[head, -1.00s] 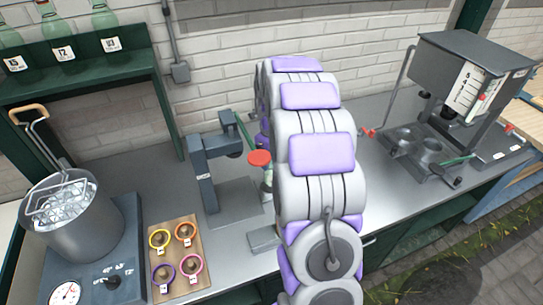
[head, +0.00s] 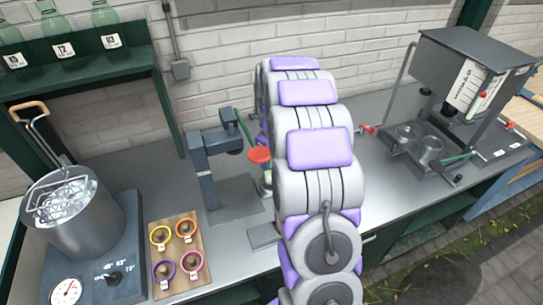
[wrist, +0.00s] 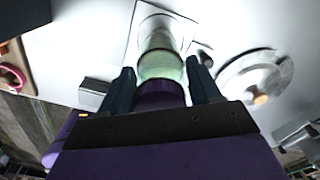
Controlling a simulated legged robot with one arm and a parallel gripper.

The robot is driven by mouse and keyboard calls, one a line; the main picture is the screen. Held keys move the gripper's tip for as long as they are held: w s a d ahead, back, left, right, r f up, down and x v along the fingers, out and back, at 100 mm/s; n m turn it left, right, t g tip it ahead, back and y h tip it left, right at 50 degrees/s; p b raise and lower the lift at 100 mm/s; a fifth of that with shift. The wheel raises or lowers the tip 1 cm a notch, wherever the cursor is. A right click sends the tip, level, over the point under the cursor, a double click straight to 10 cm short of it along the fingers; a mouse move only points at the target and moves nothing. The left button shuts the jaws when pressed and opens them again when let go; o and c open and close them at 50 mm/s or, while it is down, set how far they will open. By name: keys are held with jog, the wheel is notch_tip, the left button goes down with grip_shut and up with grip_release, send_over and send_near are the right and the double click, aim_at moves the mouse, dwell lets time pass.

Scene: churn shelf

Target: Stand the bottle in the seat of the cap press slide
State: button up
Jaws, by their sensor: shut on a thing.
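The pale green glass bottle (wrist: 160,66) is between the two dark fingers of my gripper (wrist: 163,80) in the wrist view. A purple band lies at its near end. Its far end is over a pale plate (wrist: 150,20); I cannot tell whether it touches. In the head view a sliver of the bottle (head: 267,181) shows left of my arm, below a red disc (head: 259,155). The grey cap press (head: 205,165) stands left of my arm on the counter. My arm hides my gripper and most of the bottle; the seat of the slide is not clear.
A tray (head: 178,265) of ringed caps lies left of the press, and a metal pot (head: 75,220) stands further left. A filling machine (head: 465,90) stands at the right. Bottles stand on a green shelf (head: 80,75) at upper left. A grey block (head: 263,236) lies in front of the press.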

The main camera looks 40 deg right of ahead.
jog(key=shift+f, duration=0.35)
jog(key=shift+f+p, duration=0.35)
jog(key=shift+p, duration=0.1)
dwell(0.5)
jog(key=o, duration=1)
jog(key=shift+c, duration=1.3)
jog(key=shift+r, duration=0.15)
jog(key=shift+r+p, duration=1.55)
jog(key=shift+r, duration=1.85)
